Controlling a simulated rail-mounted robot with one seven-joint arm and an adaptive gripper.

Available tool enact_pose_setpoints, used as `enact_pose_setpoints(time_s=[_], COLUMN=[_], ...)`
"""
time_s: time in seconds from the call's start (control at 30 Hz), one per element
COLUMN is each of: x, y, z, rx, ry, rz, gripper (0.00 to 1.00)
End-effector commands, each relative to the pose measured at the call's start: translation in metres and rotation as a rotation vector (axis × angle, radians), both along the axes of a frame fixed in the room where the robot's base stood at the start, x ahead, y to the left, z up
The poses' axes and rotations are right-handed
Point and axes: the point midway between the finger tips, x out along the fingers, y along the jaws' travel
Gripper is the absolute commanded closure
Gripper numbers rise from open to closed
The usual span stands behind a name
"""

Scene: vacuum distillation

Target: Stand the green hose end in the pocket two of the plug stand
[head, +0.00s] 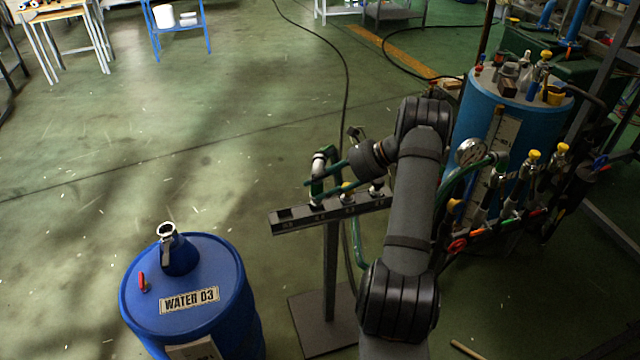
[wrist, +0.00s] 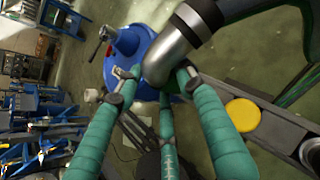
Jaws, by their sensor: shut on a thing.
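The green hose end (head: 318,162) has a silver metal elbow, which shows large in the wrist view (wrist: 170,55). My gripper (head: 311,193) reaches in from the right with its teal fingers shut on this hose end. In the wrist view the fingertips (wrist: 153,80) lie on both sides of the lower part of the elbow. The plug stand (head: 300,222) is a dark bar with labelled pockets on a post. The hose end is above the left half of the bar; I cannot tell whether its tip is inside a pocket. The pocket labels are too small to read surely.
The blue WATER 03 drum (head: 190,300) is at the lower left. A blue tank (head: 480,130) and valves with a gauge (head: 470,152) are at right.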

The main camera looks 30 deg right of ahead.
Motion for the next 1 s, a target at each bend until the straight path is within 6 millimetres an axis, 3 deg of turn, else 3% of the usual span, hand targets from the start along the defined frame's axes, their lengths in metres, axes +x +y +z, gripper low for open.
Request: enact_pose_setpoints(time_s=[1.0], x=[0.001], y=[0.000], z=[-0.018], rx=[0.001], ry=[-0.002], rz=[0.000], gripper=[1.00])
